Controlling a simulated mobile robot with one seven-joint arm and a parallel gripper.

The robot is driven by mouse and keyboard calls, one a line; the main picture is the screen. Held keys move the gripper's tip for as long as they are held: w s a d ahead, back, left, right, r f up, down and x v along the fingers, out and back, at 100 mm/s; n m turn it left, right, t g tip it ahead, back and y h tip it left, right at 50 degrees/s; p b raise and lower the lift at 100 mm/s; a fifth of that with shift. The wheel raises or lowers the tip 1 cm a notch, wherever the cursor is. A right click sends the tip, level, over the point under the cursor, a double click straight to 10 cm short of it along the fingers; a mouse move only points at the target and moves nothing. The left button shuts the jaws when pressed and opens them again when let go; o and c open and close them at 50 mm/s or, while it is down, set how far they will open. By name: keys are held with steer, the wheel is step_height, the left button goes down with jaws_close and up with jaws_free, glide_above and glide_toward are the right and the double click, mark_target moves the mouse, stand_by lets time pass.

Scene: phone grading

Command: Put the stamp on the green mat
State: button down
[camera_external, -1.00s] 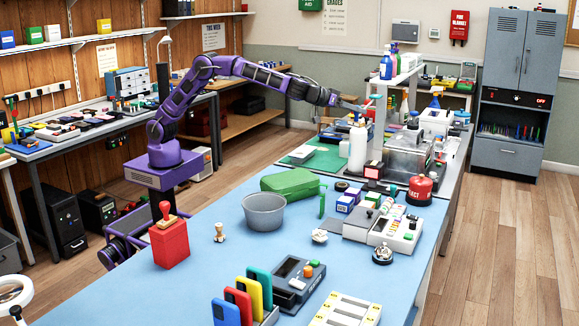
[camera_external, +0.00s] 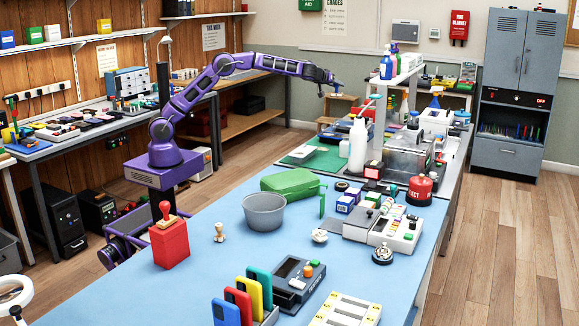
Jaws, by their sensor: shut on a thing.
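The green mat (camera_external: 322,160) lies on the far worktable, with a pale flat item on its left part. My gripper (camera_external: 339,92) is high in the air above and behind the mat, apart from it. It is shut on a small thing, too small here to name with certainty. A small wooden-handled stamp (camera_external: 219,233) stands upright on the near blue table. A red-handled stamp (camera_external: 166,212) rests on a red block (camera_external: 170,244) at that table's left edge.
A white bottle (camera_external: 358,146) stands just right of the mat, beside a clear-sided machine (camera_external: 408,152). A shelf stand (camera_external: 398,72) with bottles rises behind. The mat's right part looks clear.

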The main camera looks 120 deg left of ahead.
steer(key=s+a, duration=0.3)
steer(key=s, duration=0.1)
steer(key=b, duration=0.2)
glide_above(330, 151)
step_height(330, 151, down, 23)
steer(key=shift+n+g, duration=0.4)
steer(key=shift+s+a+f+b, duration=0.1)
steer(key=shift+f+b, duration=0.1)
steer(key=shift+f, duration=0.65)
steer(key=shift+w+a+f+b, duration=0.1)
steer(key=shift+f+b, duration=0.1)
steer(key=shift+f, duration=0.6)
steer(key=shift+s+a+f+b, duration=0.1)
steer(key=shift+f+b, duration=0.1)
steer(key=shift+f, duration=0.65)
steer(key=shift+f, duration=0.2)
steer(key=c, duration=0.5)
jaws_free()
steer(key=shift+r, duration=0.1)
steer(key=shift+d+r, duration=0.15)
steer(key=shift+d, duration=0.05)
steer(key=p+v, duration=0.1)
steer(key=v, duration=1)
steer(key=shift+s+d, duration=0.1)
steer(key=shift+d, duration=0.25)
